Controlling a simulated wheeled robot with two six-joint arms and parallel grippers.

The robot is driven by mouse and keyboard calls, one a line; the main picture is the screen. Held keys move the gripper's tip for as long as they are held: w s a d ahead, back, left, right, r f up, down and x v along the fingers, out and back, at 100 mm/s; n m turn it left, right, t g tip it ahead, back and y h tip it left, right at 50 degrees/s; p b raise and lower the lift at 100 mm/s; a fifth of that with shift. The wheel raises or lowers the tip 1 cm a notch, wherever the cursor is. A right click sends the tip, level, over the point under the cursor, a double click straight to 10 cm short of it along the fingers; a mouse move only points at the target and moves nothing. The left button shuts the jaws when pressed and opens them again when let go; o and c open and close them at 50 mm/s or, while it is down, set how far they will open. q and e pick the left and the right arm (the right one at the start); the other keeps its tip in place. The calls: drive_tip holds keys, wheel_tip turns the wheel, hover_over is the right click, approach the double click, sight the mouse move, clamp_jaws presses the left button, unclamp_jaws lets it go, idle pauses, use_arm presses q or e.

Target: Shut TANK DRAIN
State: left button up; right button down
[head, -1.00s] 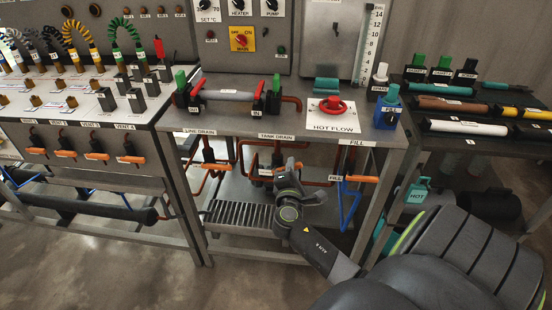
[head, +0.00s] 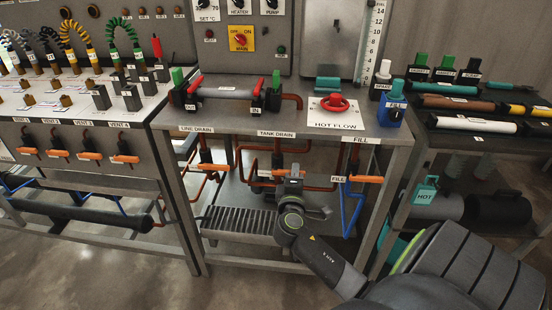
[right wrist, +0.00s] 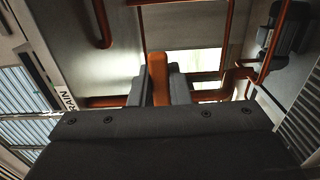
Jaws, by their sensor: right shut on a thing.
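The TANK DRAIN label (head: 276,133) is on the front edge of the middle bench. Below it hangs the tank drain valve with its orange handle (head: 281,173), partly covered by my right gripper (head: 292,174). In the right wrist view the orange handle (right wrist: 158,78) stands between the two dark fingers of my right gripper (right wrist: 158,88), which is shut on it. The handle's far end and the valve body are largely hidden in the head view. My left gripper is not in view.
The LINE DRAIN handle (head: 212,167) is to the left and the FILL handle (head: 366,179) to the right, both orange. Copper pipes run behind. A blue bracket (head: 351,208) hangs at the right. A ribbed grate (head: 238,221) lies below.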

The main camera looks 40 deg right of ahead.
drive_tip(key=c, duration=1.7)
unclamp_jaws()
drive_tip(key=shift+c, duration=0.2)
drive_tip(key=o, duration=0.5)
drive_tip(key=shift+w, duration=0.15)
drive_tip(key=shift+c, duration=0.2)
drive_tip(key=v, duration=0.7)
